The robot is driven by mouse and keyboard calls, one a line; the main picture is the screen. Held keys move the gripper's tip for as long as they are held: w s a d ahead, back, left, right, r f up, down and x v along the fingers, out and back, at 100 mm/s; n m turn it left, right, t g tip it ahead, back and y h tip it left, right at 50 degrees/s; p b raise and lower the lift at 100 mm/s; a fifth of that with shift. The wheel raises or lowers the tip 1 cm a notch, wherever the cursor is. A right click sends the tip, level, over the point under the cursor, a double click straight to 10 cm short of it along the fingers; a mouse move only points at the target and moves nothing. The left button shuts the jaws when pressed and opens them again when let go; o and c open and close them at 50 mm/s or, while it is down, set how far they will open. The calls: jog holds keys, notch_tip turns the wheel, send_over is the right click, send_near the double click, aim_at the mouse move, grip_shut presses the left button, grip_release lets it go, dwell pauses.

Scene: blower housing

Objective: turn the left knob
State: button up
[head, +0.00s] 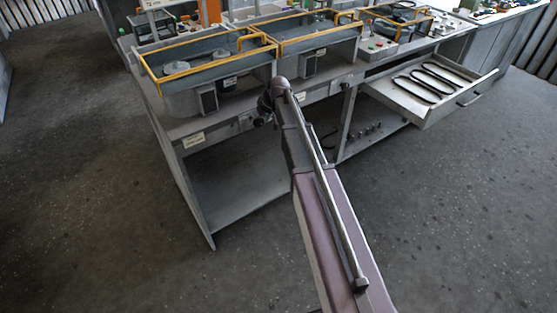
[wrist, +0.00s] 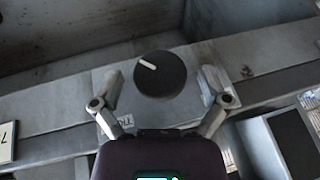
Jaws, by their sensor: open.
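A dark round knob (wrist: 168,82) with a white pointer mark sits on a grey plate in the wrist view. Its mark points to the upper left. My gripper (wrist: 163,84) is open, with one finger to the left and one to the right of the knob. There are gaps between the fingers and the knob, and neither appears to touch it. I cannot tell how deep the fingertips reach along it. In the head view my gripper (head: 262,114) is at the bench's front edge, mostly hidden by my wrist, and the knob there cannot be made out clearly.
The grey bench (head: 195,124) carries trays with yellow rails (head: 205,67). An open drawer (head: 472,98) with dark loops inside sticks out on the right. Small parts lie on the lower shelf (head: 365,133). The floor in front is clear.

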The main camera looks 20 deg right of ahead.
jog(key=shift+s+a+n+t+h, duration=0.1)
jog(key=shift+n+t+h, duration=0.15)
jog(key=shift+h, duration=0.6)
jog(key=shift+a+n+t+h, duration=0.15)
jog(key=shift+t+h, duration=0.2)
jog(key=shift+h, duration=0.5)
jog(key=shift+s+d+r+p, duration=0.1)
jog(key=shift+d+r+p, duration=0.05)
jog(key=shift+r+p, duration=0.4)
jog(key=p+v, duration=1.2)
jog(key=v, duration=0.1)
jog(key=s+f+m+g+b, duration=0.2)
jog(key=s, duration=1)
jog(key=s+a+f+m+g+b, duration=0.1)
jog(key=s+f+g+b, duration=0.1)
jog(key=s, duration=1)
jog(key=shift+f+m+g, duration=0.3)
jog(key=shift+f+m, duration=0.1)
jog(key=shift+f, duration=0.45)
